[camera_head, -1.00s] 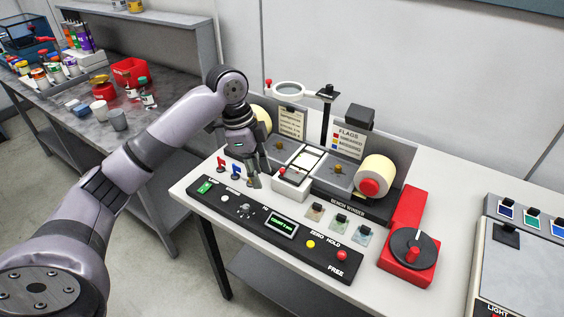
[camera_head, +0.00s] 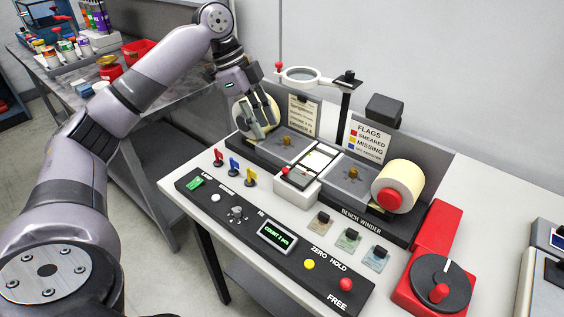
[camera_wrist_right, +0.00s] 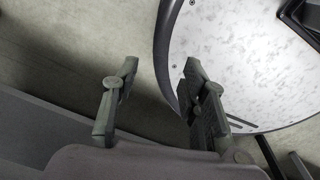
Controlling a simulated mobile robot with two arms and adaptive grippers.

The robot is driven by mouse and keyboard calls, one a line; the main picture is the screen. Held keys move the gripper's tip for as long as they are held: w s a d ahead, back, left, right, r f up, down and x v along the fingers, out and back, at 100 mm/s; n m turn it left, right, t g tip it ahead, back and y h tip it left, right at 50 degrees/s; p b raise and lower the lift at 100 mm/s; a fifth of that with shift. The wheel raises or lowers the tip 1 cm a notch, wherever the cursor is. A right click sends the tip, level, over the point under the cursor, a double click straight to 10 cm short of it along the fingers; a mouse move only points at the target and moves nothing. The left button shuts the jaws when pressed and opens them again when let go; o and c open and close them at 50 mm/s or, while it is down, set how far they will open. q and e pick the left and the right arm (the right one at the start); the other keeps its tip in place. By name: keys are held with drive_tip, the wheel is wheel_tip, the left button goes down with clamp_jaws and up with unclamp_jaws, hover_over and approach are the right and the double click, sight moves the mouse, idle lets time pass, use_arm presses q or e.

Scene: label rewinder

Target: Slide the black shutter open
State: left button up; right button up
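A dark flat plate (camera_head: 299,178) lies on top of the white block (camera_head: 297,193) at the front middle of the bench winder; it looks like the black shutter, with a small red part at its left end. A pale lit window strip (camera_head: 318,158) lies just behind it. My left gripper (camera_head: 264,130) points down at the winder's left end, in front of the cream left roll (camera_head: 240,112), which it partly hides. Its fingers look apart with nothing held, left of and apart from the plate. My right gripper (camera_wrist_right: 158,95) is open and empty, above the floor.
The winder's right roll (camera_head: 399,182) has a red hub. A magnifier (camera_head: 303,75) on a post (camera_head: 345,100) rises behind the block. Coloured flag levers (camera_head: 233,166) and a black control panel (camera_head: 275,240) stand in front. A red crank unit (camera_head: 435,280) is at right.

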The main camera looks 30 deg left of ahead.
sight(285, 169)
use_arm(q)
drive_tip(key=x, duration=0.5)
drive_tip(key=p+x, duration=0.1)
drive_tip(key=x, duration=0.5)
drive_tip(key=shift+w+f, duration=0.25)
drive_tip(key=shift+d+f, duration=0.15)
drive_tip(key=shift+f, duration=0.25)
clamp_jaws()
use_arm(e)
drive_tip(key=shift+w+a+r, duration=0.1)
drive_tip(key=shift+w+r, duration=0.2)
drive_tip(key=shift+w, duration=0.25)
drive_tip(key=shift+w+r, duration=0.25)
drive_tip(key=shift+w, duration=0.25)
